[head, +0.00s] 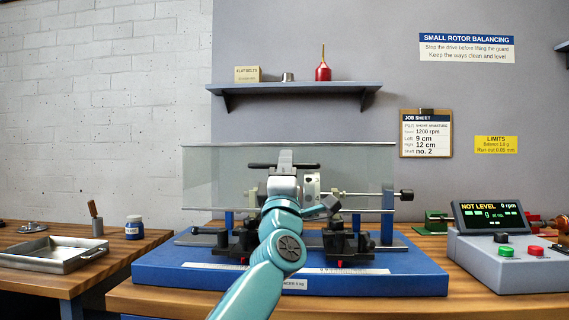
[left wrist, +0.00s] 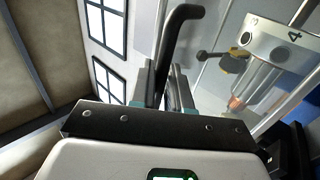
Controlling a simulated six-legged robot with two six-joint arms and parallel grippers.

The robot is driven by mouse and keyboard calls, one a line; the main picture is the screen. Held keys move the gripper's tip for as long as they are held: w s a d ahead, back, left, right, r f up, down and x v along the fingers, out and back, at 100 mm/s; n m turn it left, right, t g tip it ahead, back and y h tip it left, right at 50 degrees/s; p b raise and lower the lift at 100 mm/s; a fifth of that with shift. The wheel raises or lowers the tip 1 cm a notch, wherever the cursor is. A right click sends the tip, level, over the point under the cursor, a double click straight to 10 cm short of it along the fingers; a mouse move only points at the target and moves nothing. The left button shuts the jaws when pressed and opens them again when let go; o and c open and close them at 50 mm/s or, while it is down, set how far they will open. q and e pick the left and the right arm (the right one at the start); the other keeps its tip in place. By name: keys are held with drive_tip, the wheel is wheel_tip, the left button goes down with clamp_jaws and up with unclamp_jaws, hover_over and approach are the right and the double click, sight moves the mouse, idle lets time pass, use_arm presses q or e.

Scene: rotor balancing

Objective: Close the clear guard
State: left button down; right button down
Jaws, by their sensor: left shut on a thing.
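The clear guard (head: 225,175) is a see-through panel with pale edge rails, spanning the balancing machine in the head view. Its black bar handle (head: 259,165) lies across the panel's upper middle. My left gripper (head: 286,167) is shut on this handle; in the left wrist view the bent black handle (left wrist: 180,22) runs between the fingers (left wrist: 165,88). My left arm hides part of the guard and machine. The pale rotor disc (head: 312,187) sits just right of the gripper and shows numbers in the left wrist view (left wrist: 284,42). My right gripper is not in view.
The machine stands on a blue base (head: 410,283) on the wooden bench. A control box (head: 515,262) at right reads NOT LEVEL and 0 rpm. A shelf (head: 290,88) hangs above the guard. A metal tray (head: 45,264) and a jar (head: 135,228) sit on the left table.

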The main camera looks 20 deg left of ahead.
use_arm(q)
drive_tip(key=shift+d+f, duration=0.15)
drive_tip(key=shift+f, duration=0.2)
drive_tip(key=shift+s, duration=0.1)
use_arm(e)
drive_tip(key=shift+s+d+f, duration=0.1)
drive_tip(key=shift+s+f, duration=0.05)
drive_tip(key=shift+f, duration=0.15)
use_arm(q)
drive_tip(key=shift+f, duration=0.1)
